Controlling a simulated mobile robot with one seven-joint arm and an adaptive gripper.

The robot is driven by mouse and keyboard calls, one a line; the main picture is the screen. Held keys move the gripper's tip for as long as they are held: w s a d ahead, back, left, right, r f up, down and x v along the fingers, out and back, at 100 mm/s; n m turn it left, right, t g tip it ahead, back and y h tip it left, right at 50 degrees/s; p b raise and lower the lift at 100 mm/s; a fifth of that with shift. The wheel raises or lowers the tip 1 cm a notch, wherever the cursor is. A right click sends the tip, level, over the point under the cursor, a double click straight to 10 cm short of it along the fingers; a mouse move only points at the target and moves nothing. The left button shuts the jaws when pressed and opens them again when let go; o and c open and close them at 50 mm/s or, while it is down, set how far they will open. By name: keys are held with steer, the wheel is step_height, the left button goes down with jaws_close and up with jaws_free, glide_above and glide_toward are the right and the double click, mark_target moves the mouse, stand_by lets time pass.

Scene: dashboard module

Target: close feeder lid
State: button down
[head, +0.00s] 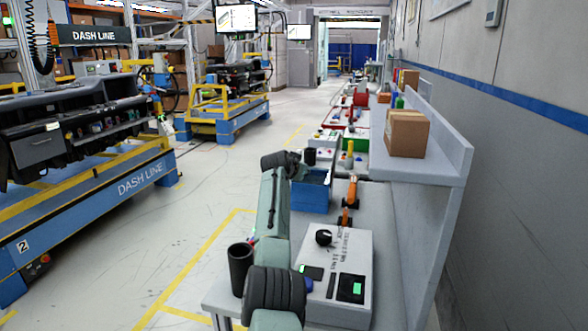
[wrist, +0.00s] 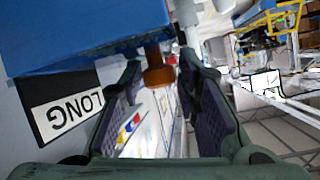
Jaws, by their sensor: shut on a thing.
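The blue feeder box (head: 309,196) stands on the grey bench beyond the control box in the head view. In the wrist view, a blue panel (wrist: 75,30) fills the upper left, beside a dark-framed label reading LONG (wrist: 67,107). An orange knob (wrist: 158,68) sits at the panel's lower edge, between the two fingertips of my gripper (wrist: 160,70). My gripper is shut on this orange knob. In the head view my arm hides part of the feeder's left side, and the lid's angle cannot be made out.
A grey control box (head: 338,275) with a black dial stands on the near bench. An orange tool (head: 349,203) lies right of the feeder. A cardboard box (head: 407,133) sits on the raised shelf at right. A black cup (head: 240,267) stands near my arm.

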steer(key=shift+d+r, duration=0.1)
steer(key=shift+d, duration=0.1)
stand_by(0.4)
steer(key=c, duration=1.7)
jaws_free()
steer(key=shift+o, duration=1.2)
steer(key=shift+w+f, duration=0.15)
steer(key=shift+f, duration=0.05)
steer(key=shift+o, duration=0.8)
steer(key=shift+a, duration=0.1)
steer(key=shift+a, duration=0.1)
steer(key=v, duration=1.2)
steer(key=shift+r, duration=0.1)
